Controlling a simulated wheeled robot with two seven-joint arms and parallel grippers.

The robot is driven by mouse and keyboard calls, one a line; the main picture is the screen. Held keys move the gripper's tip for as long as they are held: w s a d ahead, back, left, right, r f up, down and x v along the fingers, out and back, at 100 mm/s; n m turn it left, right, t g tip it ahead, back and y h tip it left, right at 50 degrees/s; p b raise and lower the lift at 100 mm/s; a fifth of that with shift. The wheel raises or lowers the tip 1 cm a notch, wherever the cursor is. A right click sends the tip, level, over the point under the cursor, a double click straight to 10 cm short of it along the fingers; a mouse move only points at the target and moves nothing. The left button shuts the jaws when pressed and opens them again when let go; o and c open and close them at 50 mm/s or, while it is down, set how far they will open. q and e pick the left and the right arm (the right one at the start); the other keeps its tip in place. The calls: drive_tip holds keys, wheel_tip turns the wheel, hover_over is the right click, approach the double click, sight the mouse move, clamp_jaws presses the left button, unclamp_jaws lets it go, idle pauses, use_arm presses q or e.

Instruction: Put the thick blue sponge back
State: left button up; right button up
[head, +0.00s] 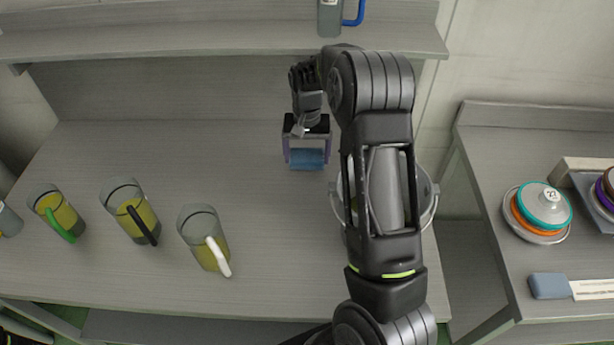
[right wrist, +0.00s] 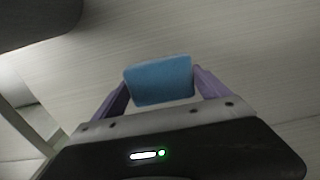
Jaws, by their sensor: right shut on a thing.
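The thick blue sponge (head: 307,160) is between the purple fingers of my right gripper (head: 307,153), over the middle of the grey bench near its back. In the right wrist view the sponge (right wrist: 160,80) shows as a light blue block between the fingertips of the right gripper (right wrist: 162,88), which is shut on it. I cannot tell whether the sponge touches the bench top. My left gripper is not in view.
Jugs of yellow-green liquid with green (head: 62,212), black (head: 135,212) and white (head: 205,240) handles stand left. A metal bucket (head: 430,200) is partly behind my arm. The right table has stacked discs (head: 545,205) and a blue-grey block (head: 549,286) beside a label. A shelf (head: 200,35) overhangs behind.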

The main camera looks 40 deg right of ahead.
sight(307, 179)
wheel_tip(307, 179, down, 3)
drive_tip(key=shift+r+b, duration=0.1)
drive_tip(key=shift+b, duration=0.35)
use_arm(q)
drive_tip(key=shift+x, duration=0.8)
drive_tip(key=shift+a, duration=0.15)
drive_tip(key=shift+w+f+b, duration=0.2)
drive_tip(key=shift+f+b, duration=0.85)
drive_tip(key=shift+b, duration=0.05)
use_arm(e)
drive_tip(key=shift+f, duration=1.85)
drive_tip(key=shift+f, duration=0.15)
drive_tip(key=o, duration=1.2)
drive_tip(key=shift+c, duration=0.2)
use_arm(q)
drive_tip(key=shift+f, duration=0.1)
